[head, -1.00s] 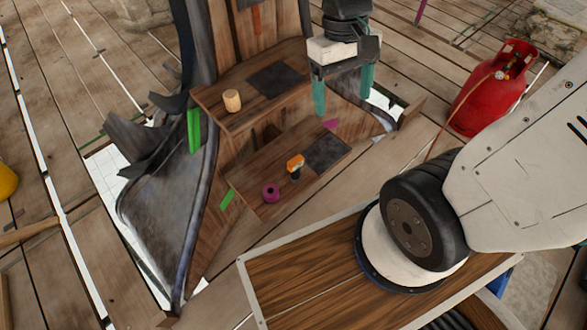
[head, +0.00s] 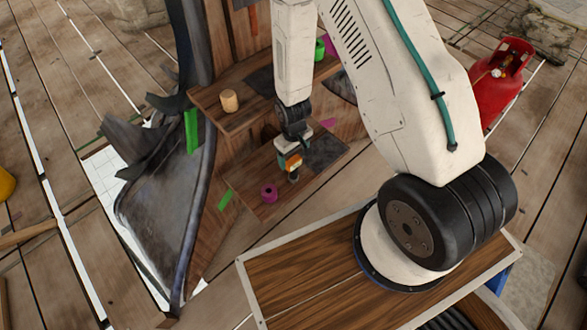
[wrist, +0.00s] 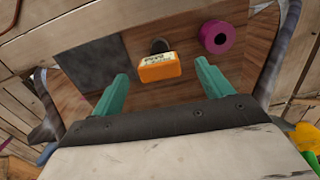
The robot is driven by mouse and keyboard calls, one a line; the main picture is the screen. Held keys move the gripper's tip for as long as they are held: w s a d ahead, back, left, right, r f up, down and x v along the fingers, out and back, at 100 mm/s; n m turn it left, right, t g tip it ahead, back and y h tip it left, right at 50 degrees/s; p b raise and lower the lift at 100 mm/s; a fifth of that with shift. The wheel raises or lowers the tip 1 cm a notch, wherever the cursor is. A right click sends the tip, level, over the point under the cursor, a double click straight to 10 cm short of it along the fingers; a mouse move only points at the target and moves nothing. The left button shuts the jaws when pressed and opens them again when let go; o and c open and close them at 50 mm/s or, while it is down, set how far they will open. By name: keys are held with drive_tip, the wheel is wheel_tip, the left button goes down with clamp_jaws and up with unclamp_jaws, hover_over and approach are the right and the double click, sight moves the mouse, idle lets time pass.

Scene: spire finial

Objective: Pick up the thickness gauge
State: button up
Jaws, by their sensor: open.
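The thickness gauge, with an orange block-like body and a small dark part, is on the lower wooden step (head: 250,180). In the wrist view the gauge (wrist: 159,68) lies ahead of and between the two teal fingers, with light markings on its orange face. My gripper (wrist: 163,86) is open, with a finger to each side and space between each finger and the gauge. In the head view my gripper (head: 290,152) is at the gauge (head: 291,164) and partly covers it. Contact cannot be made out there.
A magenta ring-like roll (head: 269,192) is close beside the gauge; it also shows in the wrist view (wrist: 216,37). A dark flat patch (head: 325,152) lies on the same step. A wooden cylinder (head: 229,101) and a green object (head: 320,49) stand on the upper step.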

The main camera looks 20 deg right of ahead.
sight(293, 166)
drive_tip(key=shift+w+f, duration=0.2)
drive_tip(key=shift+w, duration=0.2)
wheel_tip(293, 166, down, 7)
drive_tip(key=shift+s+f, duration=0.1)
drive_tip(key=shift+f, duration=0.05)
drive_tip(key=c, duration=1.2)
